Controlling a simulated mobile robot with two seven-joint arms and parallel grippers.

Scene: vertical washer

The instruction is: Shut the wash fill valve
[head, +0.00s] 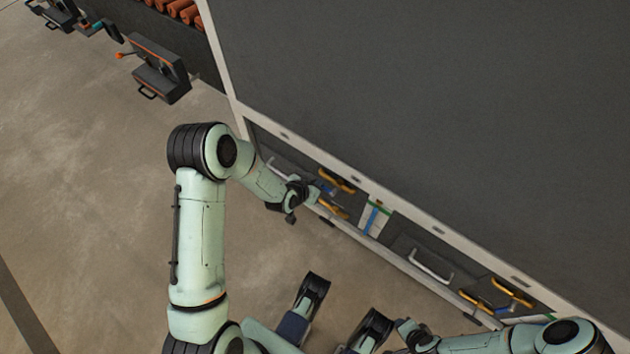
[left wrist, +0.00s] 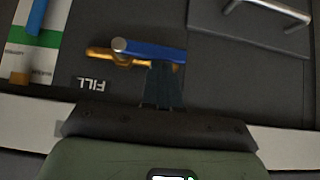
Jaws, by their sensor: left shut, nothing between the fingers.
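The fill valve has a blue lever (left wrist: 150,50) over a brass-yellow body (left wrist: 100,55), beside an upside-down FILL label (left wrist: 92,84) in the left wrist view. The blue lever also shows small in the head view (head: 327,188), between yellow parts. My left gripper (left wrist: 162,68) is shut and empty, its fingertips at the blue lever's edge. I cannot tell whether they touch it. In the head view my left gripper (head: 312,192) reaches the low panel and partly hides the valve. My right gripper (head: 405,330) is at the bottom edge, its fingers unclear.
A white gauge strip with green and blue marks (head: 375,215) is right of the valve, then a panel with a metal handle (head: 432,265) and more yellow valve parts (head: 510,292). A pale rail (head: 390,258) runs in front.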

